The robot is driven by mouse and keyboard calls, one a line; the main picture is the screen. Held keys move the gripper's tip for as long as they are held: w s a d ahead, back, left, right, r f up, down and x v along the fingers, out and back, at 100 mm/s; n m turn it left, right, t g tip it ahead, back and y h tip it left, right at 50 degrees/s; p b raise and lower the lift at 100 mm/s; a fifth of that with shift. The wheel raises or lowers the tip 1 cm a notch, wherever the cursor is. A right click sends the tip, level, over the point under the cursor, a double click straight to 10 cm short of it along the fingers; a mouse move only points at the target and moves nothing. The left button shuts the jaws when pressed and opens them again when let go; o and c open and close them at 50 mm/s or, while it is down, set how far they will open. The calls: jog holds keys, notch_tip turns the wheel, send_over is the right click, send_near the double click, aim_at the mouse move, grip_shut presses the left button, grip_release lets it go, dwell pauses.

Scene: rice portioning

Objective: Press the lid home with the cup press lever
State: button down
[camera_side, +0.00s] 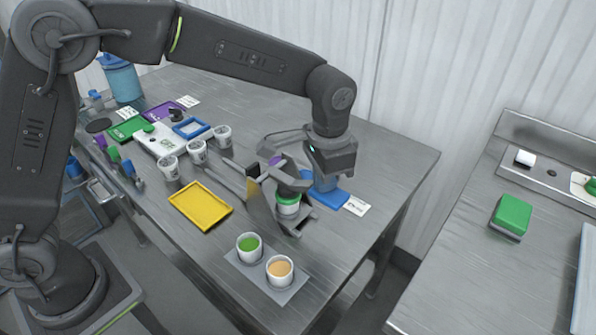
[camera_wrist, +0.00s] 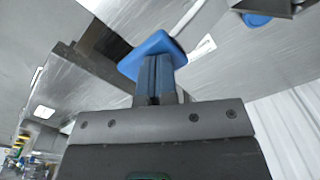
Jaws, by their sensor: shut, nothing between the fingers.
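The cup press (camera_side: 262,208) is a grey metal frame near the table's front right. A white cup with a green top (camera_side: 288,205) stands in it, under the press's dark upper part (camera_side: 290,182). I cannot tell how far the lid is seated. Grey bars (camera_side: 235,178), perhaps the lever, reach left from the press. In the wrist view my gripper (camera_wrist: 154,62) is shut and empty, with a blue piece (camera_wrist: 176,52) at the fingertips. Contact with the press is unclear.
A yellow tray (camera_side: 201,205) lies left of the press. Two filled cups stand on a grey plate (camera_side: 262,283) in front. Several white cups (camera_side: 197,151) stand behind the tray. A white card (camera_side: 356,206) lies right of the mat. The table's right end is clear.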

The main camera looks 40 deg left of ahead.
jog(key=shift+a+r, duration=0.2)
jog(key=shift+r, duration=2.3)
jog(key=shift+a+r, duration=0.1)
jog(key=shift+r, duration=0.55)
jog(key=shift+s+a, duration=0.1)
jog(key=s+a+r+n+t, duration=0.3)
jog(key=s+a+r, duration=0.4)
jog(key=s+a, duration=0.35)
jog(key=s+a+f+n+t, duration=0.2)
jog(key=s+a+f+n, duration=0.1)
jog(key=s+a, duration=0.4)
jog(key=s, duration=0.3)
jog(key=shift+s+f+t, duration=0.3)
